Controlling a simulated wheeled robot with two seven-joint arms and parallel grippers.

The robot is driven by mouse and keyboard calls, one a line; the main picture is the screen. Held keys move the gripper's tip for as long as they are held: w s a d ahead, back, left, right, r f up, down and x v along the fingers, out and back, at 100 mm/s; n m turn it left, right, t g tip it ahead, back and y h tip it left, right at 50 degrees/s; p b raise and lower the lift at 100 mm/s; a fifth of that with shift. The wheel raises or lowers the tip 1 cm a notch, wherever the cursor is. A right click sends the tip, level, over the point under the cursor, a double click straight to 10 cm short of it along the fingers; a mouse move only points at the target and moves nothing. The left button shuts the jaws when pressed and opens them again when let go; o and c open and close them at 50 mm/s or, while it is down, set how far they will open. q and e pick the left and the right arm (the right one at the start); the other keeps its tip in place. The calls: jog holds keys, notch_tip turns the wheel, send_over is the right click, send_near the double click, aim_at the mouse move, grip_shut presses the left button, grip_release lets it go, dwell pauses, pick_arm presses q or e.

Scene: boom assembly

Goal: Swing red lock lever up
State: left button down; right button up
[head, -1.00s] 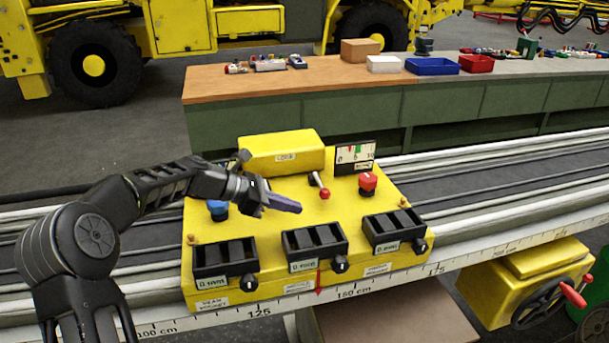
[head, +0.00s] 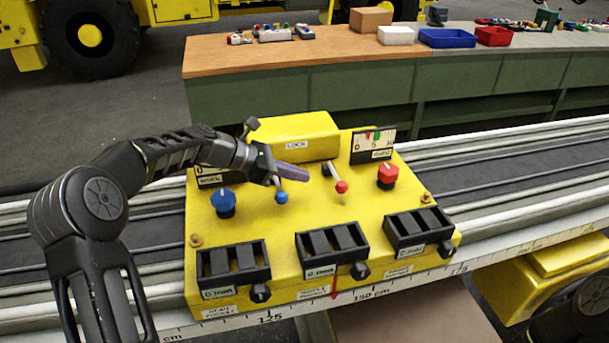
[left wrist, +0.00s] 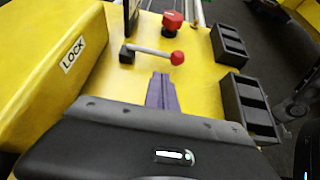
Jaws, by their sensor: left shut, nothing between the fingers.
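The red lock lever (head: 334,175), a grey rod with a red ball end, stands in front of the yellow LOCK box (head: 294,140) on the yellow console. Its ball points toward the front. In the left wrist view the lever (left wrist: 150,52) lies just beyond my fingertips, with its ball at the right. My left gripper (head: 302,177) is shut and empty, a little left of the lever, with a gap between them. Its narrow purple-grey fingers also show in the left wrist view (left wrist: 161,91). My right gripper is not in view.
A blue-ball lever (head: 281,196) stands just below my left gripper. A blue knob (head: 224,202) is to its left; a red knob (head: 387,175) and a gauge (head: 373,146) are right of the lock lever. Black switch boxes (head: 233,264) line the console's front.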

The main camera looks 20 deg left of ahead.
aim_at(327, 192)
pick_arm(q)
jog(key=p+x, duration=0.1)
jog(key=x, duration=0.7)
jog(key=shift+w+d+f+p, duration=0.15)
jog(key=shift+d+f+p, duration=0.05)
jog(key=shift+d+p, duration=0.1)
jog(key=shift+r, duration=0.1)
